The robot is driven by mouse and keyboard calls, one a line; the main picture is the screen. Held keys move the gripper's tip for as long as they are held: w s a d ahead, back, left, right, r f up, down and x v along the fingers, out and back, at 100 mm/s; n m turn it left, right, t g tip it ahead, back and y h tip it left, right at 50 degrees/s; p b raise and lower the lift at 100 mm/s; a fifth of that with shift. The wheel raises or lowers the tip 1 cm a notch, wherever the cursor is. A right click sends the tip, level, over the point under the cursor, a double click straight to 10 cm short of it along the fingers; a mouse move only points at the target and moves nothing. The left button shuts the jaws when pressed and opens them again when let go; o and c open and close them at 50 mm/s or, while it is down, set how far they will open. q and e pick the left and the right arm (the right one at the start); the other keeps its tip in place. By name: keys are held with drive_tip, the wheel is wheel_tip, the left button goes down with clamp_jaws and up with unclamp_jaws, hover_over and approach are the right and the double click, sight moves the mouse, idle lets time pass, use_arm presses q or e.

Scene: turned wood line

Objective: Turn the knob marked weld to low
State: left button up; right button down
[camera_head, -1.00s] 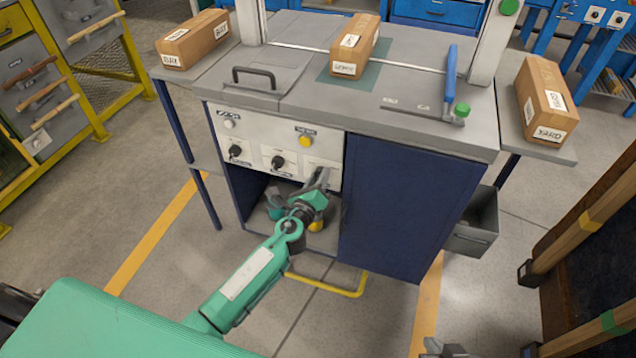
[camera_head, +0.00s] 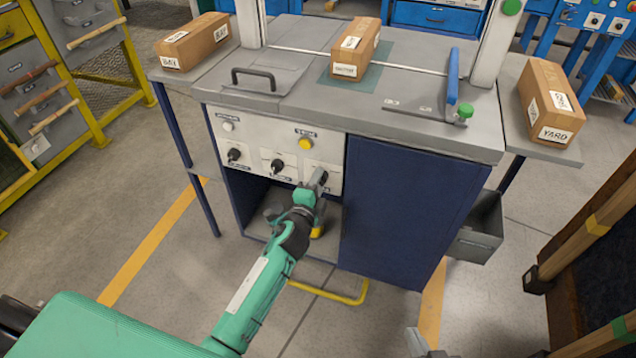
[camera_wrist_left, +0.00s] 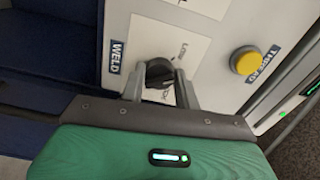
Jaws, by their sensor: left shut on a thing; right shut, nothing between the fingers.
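The panel (camera_head: 256,140) on the front of the grey and blue machine carries several controls. In the left wrist view a black knob (camera_wrist_left: 158,70) sits beside a blue label reading WELD (camera_wrist_left: 116,57). Small print by the knob seems to include LOW, but I cannot read its pointer surely. My left gripper (camera_head: 319,178) is at the rightmost knob place on the panel, its fingers on both sides of the knob, shut on it. In the head view the gripper hides this knob. My right gripper (camera_head: 422,344) is low at the bottom edge, shut and empty, partly cut off.
Two other black knobs (camera_head: 234,154) (camera_head: 277,165) sit left of my left gripper. A yellow button (camera_head: 305,143) is just above it. Cardboard boxes (camera_head: 356,48) rest on the machine top and side shelves. A yellow floor bar (camera_head: 345,297) lies below.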

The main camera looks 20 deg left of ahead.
use_arm(q)
drive_tip(key=shift+f+n+p, duration=0.1)
drive_tip(key=shift+n+p, duration=0.6)
drive_tip(key=shift+n, duration=2.2)
use_arm(e)
drive_tip(key=shift+s+d+f+g+h, duration=0.15)
drive_tip(key=shift+d+g+h, duration=0.2)
drive_tip(key=shift+d+g, duration=0.25)
drive_tip(key=shift+s+d+g+h, duration=0.15)
drive_tip(key=shift+d+g+h, duration=0.25)
drive_tip(key=shift+d, duration=0.4)
use_arm(q)
drive_tip(key=o, duration=1)
drive_tip(key=shift+s, duration=0.1)
drive_tip(key=s, duration=0.4)
drive_tip(key=s+p, duration=0.1)
drive_tip(key=s, duration=0.8)
drive_tip(key=shift+s+a, duration=0.25)
drive_tip(key=shift+s, duration=0.1)
use_arm(e)
drive_tip(key=d+g, duration=0.1)
drive_tip(key=s+d+h, duration=0.1)
drive_tip(key=d, duration=0.1)
drive_tip(key=shift+s+g, duration=0.2)
drive_tip(key=shift+g, duration=0.2)
